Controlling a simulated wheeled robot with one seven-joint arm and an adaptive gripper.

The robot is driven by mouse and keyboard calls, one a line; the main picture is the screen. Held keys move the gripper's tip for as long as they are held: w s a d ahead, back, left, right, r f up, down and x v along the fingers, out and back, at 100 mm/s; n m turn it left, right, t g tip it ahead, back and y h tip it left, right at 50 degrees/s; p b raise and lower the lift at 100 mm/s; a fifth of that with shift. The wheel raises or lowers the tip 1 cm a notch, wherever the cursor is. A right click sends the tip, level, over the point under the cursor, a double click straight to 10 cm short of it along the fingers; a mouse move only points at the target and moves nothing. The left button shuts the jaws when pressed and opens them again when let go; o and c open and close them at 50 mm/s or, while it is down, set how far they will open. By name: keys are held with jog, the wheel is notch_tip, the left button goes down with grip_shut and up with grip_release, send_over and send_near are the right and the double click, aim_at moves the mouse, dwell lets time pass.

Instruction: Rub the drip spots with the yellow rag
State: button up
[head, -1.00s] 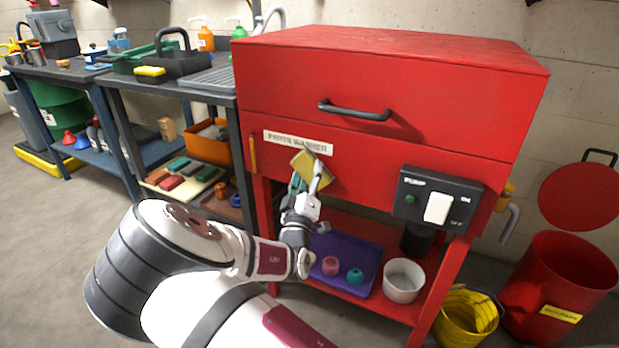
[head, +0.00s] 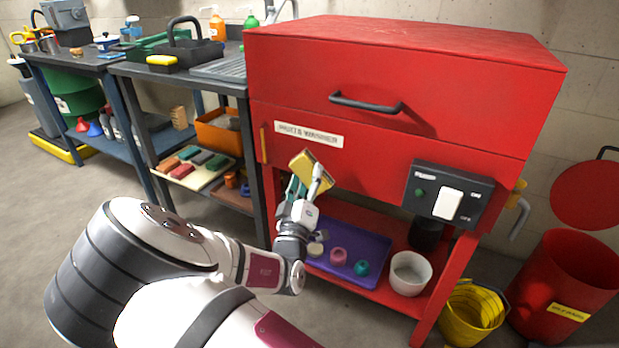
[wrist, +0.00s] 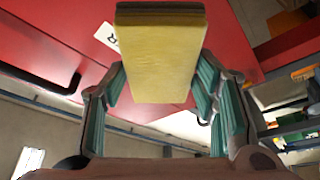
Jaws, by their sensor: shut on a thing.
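My gripper (head: 308,180) is shut on a yellow block-like piece (head: 318,163), which I take to be the yellow rag. It is held in front of the red parts washer (head: 370,155), just below its white label (head: 309,134). In the wrist view the rag (wrist: 160,60) sits between the teal-padded fingers, with a dark strip along its far end. I cannot tell whether the rag touches the red panel. No drip spots can be made out in these frames.
A black handle (head: 366,104) and a pump switch box (head: 448,196) stick out from the washer. A purple tray (head: 375,250) and a white bucket (head: 409,273) stand on the lower shelf. A dark workbench (head: 180,75) is at left; a yellow bucket (head: 468,318) stands at right.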

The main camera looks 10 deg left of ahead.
jog(key=shift+s, duration=0.1)
jog(key=shift+s+a, duration=0.25)
jog(key=shift+s, duration=0.35)
jog(key=shift+s+a, duration=0.25)
jog(key=shift+s, duration=0.5)
